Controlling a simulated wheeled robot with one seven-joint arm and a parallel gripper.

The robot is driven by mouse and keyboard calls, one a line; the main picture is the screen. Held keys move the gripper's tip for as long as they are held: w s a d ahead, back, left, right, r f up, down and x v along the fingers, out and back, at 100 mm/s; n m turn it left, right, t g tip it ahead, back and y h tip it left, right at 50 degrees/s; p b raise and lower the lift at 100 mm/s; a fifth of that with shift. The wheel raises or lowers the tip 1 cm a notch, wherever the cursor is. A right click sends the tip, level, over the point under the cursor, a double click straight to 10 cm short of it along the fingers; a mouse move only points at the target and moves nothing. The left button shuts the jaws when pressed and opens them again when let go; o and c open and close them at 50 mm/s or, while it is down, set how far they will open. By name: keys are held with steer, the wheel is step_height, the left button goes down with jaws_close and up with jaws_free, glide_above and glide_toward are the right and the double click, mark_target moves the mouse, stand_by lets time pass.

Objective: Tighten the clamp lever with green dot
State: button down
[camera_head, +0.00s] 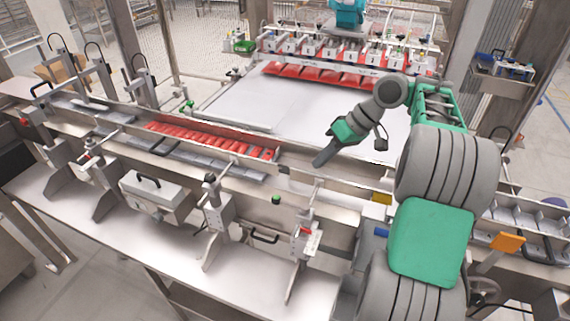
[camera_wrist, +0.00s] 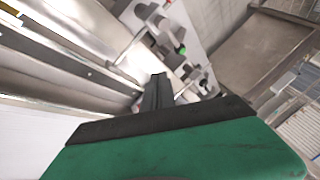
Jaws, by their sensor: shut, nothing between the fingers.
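A small green dot (camera_head: 276,199) shows on the near side of the conveyor rail, right of a bracket with a black knob. I cannot clearly make out the lever under it. A green dot (camera_wrist: 182,50) also shows in the wrist view, on fittings beyond my fingertips. I cannot tell for sure that it is the same one. My gripper (camera_head: 319,161) is over the conveyor channel, up and to the right of the dot in the head view. In the wrist view its dark fingers (camera_wrist: 157,88) are together and empty, apart from the fittings.
Red parts (camera_head: 215,140) lie in a row in the channel, left of my gripper. Brackets with red-marked levers (camera_head: 305,232) stand along the front rail. A grey box with a black handle (camera_head: 155,197) sits at the front.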

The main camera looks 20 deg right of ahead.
mark_target(289, 204)
steer(key=a+f+b, duration=0.4)
steer(key=a+f, duration=0.4)
steer(key=f, duration=0.1)
steer(key=shift+a, duration=0.3)
